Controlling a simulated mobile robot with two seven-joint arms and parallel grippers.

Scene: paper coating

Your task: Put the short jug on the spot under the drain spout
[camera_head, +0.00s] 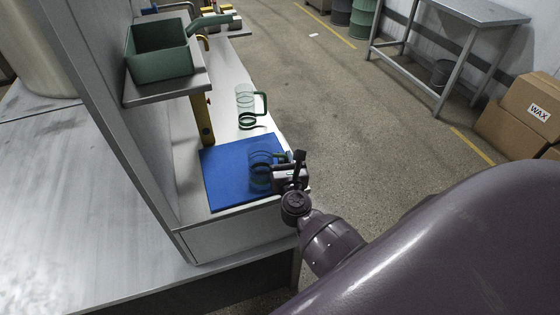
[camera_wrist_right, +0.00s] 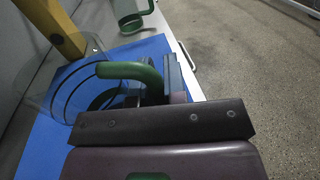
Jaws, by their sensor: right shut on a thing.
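The short jug (camera_head: 262,172) is clear with dark rings and a green handle. It is at the blue mat (camera_head: 226,190); whether it touches the mat is unclear. My right gripper (camera_head: 283,170) is shut on its handle from the right. In the right wrist view the jug (camera_wrist_right: 70,92) and its green handle (camera_wrist_right: 135,70) show in front of my gripper (camera_wrist_right: 165,85), which partly hides them. The spot under a drain spout cannot be made out. My left gripper is not in view.
A second, taller clear jug (camera_head: 246,103) with a green handle stands behind the mat on the bench. A yellow post (camera_head: 202,120) rises beside the mat, below the shelf (camera_head: 150,94). A grey panel (camera_head: 110,90) bounds the left side.

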